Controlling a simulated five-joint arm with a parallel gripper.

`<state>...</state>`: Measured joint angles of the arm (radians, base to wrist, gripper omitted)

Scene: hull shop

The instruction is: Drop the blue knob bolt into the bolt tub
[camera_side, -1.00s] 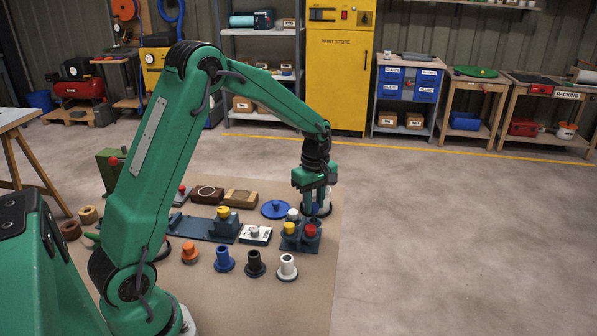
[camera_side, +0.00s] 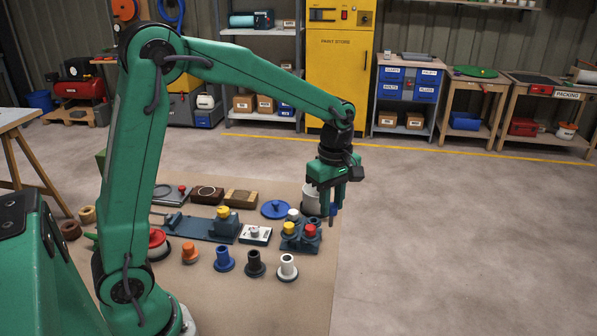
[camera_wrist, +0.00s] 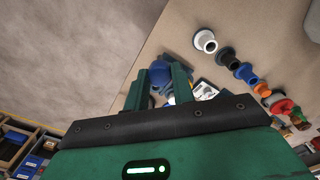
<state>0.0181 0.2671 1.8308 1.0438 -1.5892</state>
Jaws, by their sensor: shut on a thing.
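My gripper (camera_side: 333,208) is up above the right edge of the brown mat, pointing down. It is shut on the blue knob bolt (camera_side: 333,210), whose blue shows between the fingers. In the wrist view the rounded blue knob (camera_wrist: 160,72) sits between the two green fingers. A pale round tub (camera_side: 310,198), which looks like the bolt tub, stands just behind and left of the fingers, partly hidden by them. I cannot see inside it. The bolt rack (camera_side: 300,246) below holds bolts with white, yellow and red knobs.
In front of the rack stand white (camera_side: 287,267), black (camera_side: 255,264), blue (camera_side: 224,259) and orange (camera_side: 190,253) flanged pieces. A blue lidlike disc (camera_side: 275,209) lies left of the tub. The concrete floor right of the mat is clear.

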